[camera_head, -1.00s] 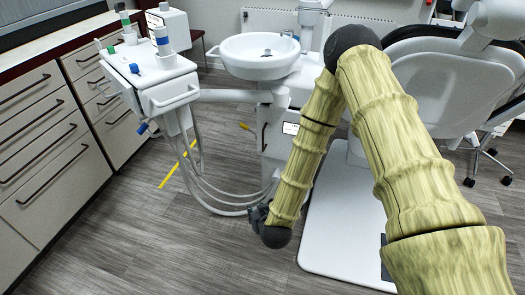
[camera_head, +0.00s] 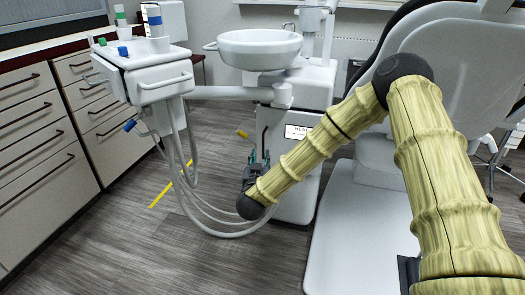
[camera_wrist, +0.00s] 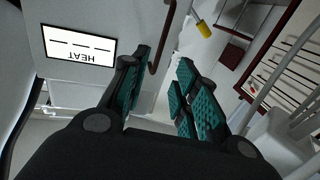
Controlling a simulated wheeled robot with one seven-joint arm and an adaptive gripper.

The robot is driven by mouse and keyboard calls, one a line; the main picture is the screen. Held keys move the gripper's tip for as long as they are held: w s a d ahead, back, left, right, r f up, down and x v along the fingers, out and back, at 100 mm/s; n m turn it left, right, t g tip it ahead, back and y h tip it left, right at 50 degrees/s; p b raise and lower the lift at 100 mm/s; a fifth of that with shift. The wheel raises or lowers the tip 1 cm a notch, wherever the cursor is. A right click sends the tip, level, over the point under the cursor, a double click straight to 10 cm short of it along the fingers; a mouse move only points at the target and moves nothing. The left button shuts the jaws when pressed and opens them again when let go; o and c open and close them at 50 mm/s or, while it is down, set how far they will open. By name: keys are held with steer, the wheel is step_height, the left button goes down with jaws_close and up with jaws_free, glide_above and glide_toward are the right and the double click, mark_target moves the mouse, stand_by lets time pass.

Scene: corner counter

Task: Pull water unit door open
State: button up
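The water unit (camera_head: 315,88) is the white cabinet under the basin, with a labelled front. Its door (camera_head: 299,165) looks shut and has a dark vertical bar handle (camera_head: 264,141). In the wrist view the label (camera_wrist: 78,46) appears upside down, and the handle (camera_wrist: 161,42) shows beyond and between my fingertips, closer to the left finger. My gripper (camera_head: 257,160), with teal finger pads, is low in front of the door by the handle's lower end. In the wrist view my gripper (camera_wrist: 165,62) is open and empty. I cannot tell whether a finger touches the handle.
White hoses (camera_head: 185,185) hang from the instrument tray (camera_head: 140,75) just left of my gripper. A yellow-tipped part (camera_head: 242,133) juts out left of the handle. The dental chair (camera_head: 365,225) stands at right, drawers (camera_head: 35,140) at left. Floor is clear in front.

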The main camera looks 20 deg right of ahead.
mark_target(263, 144)
steer(key=b+x, duration=0.3)
steer(key=x, duration=0.6)
steer(key=shift+w+d, duration=0.2)
steer(key=shift+w, duration=0.15)
steer(key=shift+w+d, duration=0.2)
steer(key=shift+w, duration=0.25)
